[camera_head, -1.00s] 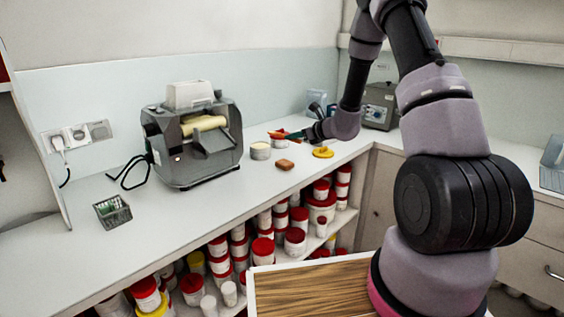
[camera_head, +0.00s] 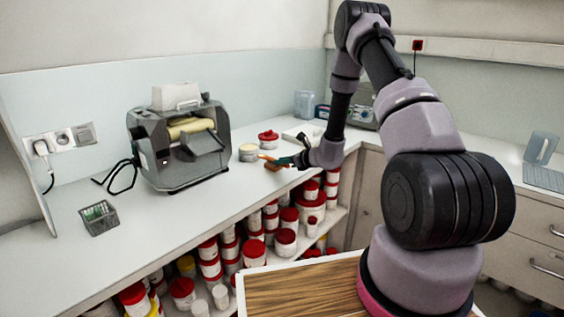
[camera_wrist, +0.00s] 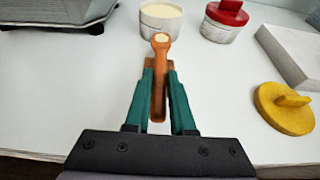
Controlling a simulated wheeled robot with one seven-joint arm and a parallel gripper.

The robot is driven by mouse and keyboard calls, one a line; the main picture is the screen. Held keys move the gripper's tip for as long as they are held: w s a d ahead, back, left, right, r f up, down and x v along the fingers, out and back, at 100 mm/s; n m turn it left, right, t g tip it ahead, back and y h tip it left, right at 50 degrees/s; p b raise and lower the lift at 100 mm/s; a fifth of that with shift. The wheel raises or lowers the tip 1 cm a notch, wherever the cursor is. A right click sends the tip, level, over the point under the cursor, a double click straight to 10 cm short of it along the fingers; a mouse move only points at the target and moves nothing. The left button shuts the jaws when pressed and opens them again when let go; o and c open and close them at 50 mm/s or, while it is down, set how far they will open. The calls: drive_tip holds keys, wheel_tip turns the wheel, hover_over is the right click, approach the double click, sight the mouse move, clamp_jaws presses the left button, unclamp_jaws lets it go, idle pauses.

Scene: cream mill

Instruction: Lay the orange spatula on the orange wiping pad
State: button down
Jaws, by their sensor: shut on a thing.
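The orange spatula (camera_wrist: 161,60) is held lengthwise between the green fingers of my gripper (camera_wrist: 161,78) in the wrist view, with its pale-marked end pointing away. In the head view the spatula (camera_head: 269,157) shows as a small orange strip at the tips of my gripper (camera_head: 287,161). The orange wiping pad (camera_head: 273,167) is a small brownish-orange block on the counter, just below the spatula. In the wrist view only slivers of the pad (camera_wrist: 149,63) show behind the spatula and fingertips. Whether spatula and pad touch cannot be told.
A cream-filled tub (camera_wrist: 160,20) and a red-lidded tub (camera_wrist: 224,24) stand just beyond. A yellow round lid (camera_wrist: 285,108) and a white block (camera_wrist: 296,55) are to the right.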

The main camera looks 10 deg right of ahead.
drive_tip(key=shift+f, duration=0.15)
drive_tip(key=c, duration=0.8)
unclamp_jaws()
drive_tip(key=shift+o, duration=0.2)
drive_tip(key=v, duration=1.1)
drive_tip(key=s+a+r+n+g+y, duration=0.1)
drive_tip(key=s+a+r+n+g, duration=0.2)
drive_tip(key=s+a+r+n, duration=0.55)
drive_tip(key=s+a+r+n+g+y, duration=0.2)
drive_tip(key=s+r+n+g, duration=0.3)
drive_tip(key=r, duration=0.9)
drive_tip(key=s+d+r+n+t+h, duration=0.2)
drive_tip(key=s+d+r+n+h, duration=0.2)
drive_tip(key=s, duration=0.4)
drive_tip(key=s+d+r+n+t+h, duration=0.2)
drive_tip(key=s+d+r+n+h, duration=0.3)
drive_tip(key=s+r+n, duration=0.2)
drive_tip(key=shift+s+d, duration=0.25)
drive_tip(key=shift+s, duration=1)
